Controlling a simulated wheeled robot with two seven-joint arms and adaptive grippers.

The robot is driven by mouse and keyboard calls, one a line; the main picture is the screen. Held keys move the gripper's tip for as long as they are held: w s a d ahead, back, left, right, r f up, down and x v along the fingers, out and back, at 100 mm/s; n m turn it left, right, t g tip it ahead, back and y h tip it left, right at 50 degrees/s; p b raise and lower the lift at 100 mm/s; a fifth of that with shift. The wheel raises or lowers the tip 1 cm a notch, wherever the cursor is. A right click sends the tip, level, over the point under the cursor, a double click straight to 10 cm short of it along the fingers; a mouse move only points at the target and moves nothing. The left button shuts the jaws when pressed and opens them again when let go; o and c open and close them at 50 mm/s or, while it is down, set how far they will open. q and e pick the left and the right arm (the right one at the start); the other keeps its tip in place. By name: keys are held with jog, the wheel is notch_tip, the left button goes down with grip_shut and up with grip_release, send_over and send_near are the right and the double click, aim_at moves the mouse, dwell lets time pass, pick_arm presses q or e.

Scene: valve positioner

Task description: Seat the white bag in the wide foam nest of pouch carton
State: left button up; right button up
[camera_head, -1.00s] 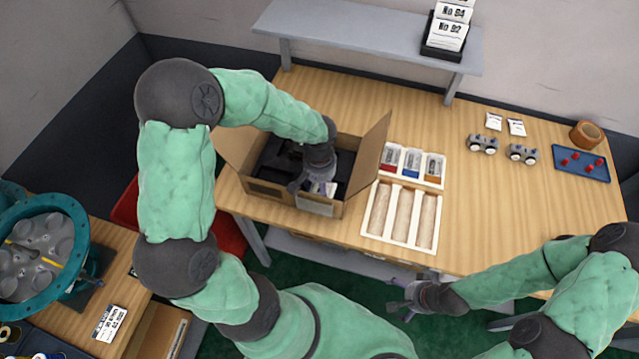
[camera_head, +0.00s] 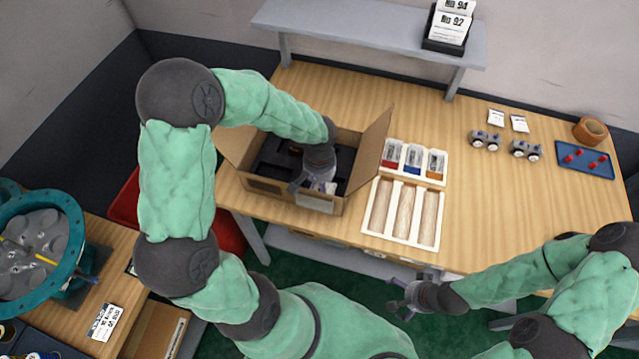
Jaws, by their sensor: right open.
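The open pouch carton (camera_head: 262,188) stands on the wooden table with dark foam (camera_head: 277,158) inside. My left gripper (camera_head: 314,186) reaches down into its front right part. A small pale patch, perhaps the white bag (camera_head: 329,187), shows beside the fingers, against the carton's front wall. My wrist and the wall hide most of it, so I cannot tell whether the fingers grip it or whether it lies in a nest. My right gripper (camera_head: 397,296) is open and empty, in front of the table edge.
A white tray with empty slots (camera_head: 404,249) and a small bin with colored compartments (camera_head: 435,180) stand right of the carton. Two white packets (camera_head: 496,118), two grey fittings (camera_head: 486,140), a blue tray (camera_head: 590,172) and a tape roll (camera_head: 590,131) are farther right. The carton's flaps stand open.

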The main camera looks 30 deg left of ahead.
pick_arm(q)
jog(key=o, duration=1.2)
notch_tip(320, 180, up, 12)
